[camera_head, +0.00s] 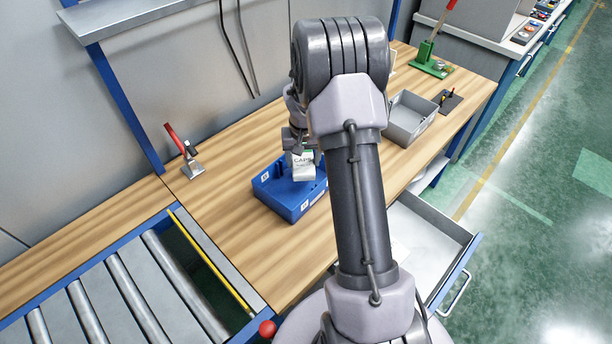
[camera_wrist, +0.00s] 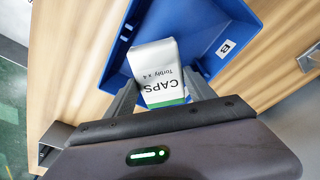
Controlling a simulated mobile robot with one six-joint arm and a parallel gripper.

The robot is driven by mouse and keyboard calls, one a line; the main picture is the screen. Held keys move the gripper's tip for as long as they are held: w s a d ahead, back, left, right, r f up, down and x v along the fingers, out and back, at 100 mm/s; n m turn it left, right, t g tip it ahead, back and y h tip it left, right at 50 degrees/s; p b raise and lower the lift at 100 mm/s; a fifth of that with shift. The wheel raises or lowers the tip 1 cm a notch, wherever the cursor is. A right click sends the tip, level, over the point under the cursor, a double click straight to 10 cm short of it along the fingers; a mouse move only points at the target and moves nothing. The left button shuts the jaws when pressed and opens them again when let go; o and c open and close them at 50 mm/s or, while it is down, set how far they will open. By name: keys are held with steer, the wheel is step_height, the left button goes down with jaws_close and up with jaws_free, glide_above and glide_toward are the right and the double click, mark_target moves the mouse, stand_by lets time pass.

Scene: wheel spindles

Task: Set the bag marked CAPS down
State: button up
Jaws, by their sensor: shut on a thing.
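The bag marked CAPS (camera_head: 304,170) is white with a green band and black print. My gripper (camera_head: 301,152) is shut on it, and the bag hangs at or just above the blue bin (camera_head: 291,208) on the wooden bench. In the wrist view the bag (camera_wrist: 155,66) sits between the two fingers of my gripper (camera_wrist: 163,100), its lettering upside down. The blue bin (camera_wrist: 192,10) lies beyond it, with a label B on its wall. I cannot tell whether the bag touches the bin floor. My arm hides part of the bench.
A grey open bin (camera_head: 409,118) stands on the bench to the right. A red-handled clamp (camera_head: 190,165) is at the back left, and a green press (camera_head: 430,62) at the far right. A roller conveyor (camera_head: 125,290) adjoins at lower left. An open drawer (camera_head: 440,235) juts out at right.

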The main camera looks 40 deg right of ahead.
mark_target(303, 166)
step_height(303, 166, down, 7)
steer(key=shift+f+b, duration=0.1)
steer(key=shift+b, duration=0.85)
steer(key=o, duration=1.5)
steer(key=r+p, duration=0.1)
steer(key=r, duration=0.3)
steer(key=s+r+p, duration=0.1)
steer(key=r, duration=0.3)
steer(key=a+r+p, duration=0.1)
steer(key=r, duration=0.3)
steer(key=shift+s+p, duration=0.15)
steer(key=shift+p, duration=0.2)
steer(key=s+a+r+t, duration=0.1)
steer(key=s+a+r, duration=0.2)
steer(key=a+r, duration=0.35)
steer(key=s+a+r+n+t+y, duration=0.1)
steer(key=s+a+r, duration=0.3)
steer(key=a+r, duration=0.25)
steer(key=s+a+r+t, duration=0.1)
steer(key=s+a+r, duration=0.2)
steer(key=a+r, duration=0.35)
steer(key=s+a+r+y, duration=0.1)
steer(key=s+a, duration=0.3)
steer(key=s, duration=0.2)
steer(key=s+a+r+n+t+y, duration=0.1)
steer(key=s+a, duration=0.2)
steer(key=s, duration=0.4)
steer(key=shift+a+r, duration=0.3)
steer(key=shift+a, duration=0.1)
